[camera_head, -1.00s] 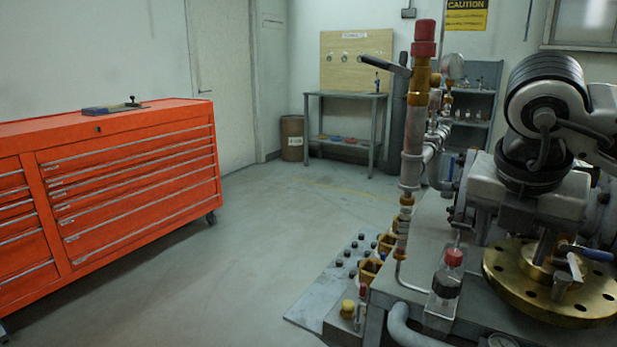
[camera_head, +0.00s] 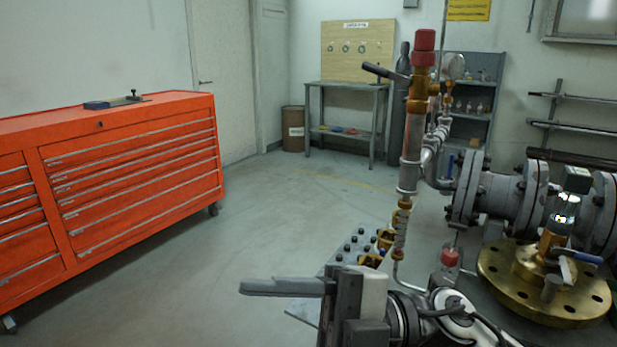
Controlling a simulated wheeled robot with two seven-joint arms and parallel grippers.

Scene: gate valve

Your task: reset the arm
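My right arm comes in from the bottom right, and its gripper (camera_head: 262,286) is low in the middle of the view, fingers pointing left. The grey fingers overlap in this view, so the gap between them cannot be judged; no object shows at their tips. The gripper is left of the round brass flange (camera_head: 500,282) and apart from it. A valve with a blue handle (camera_head: 582,254) stands on the flange. My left gripper is not in view.
A vertical pipe (camera_head: 412,150) with a red cap and black lever rises beyond my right arm. Large grey flanged pipes (camera_head: 500,195) are at right. An orange tool chest (camera_head: 140,185) stands at left. The floor (camera_head: 270,215) between is open.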

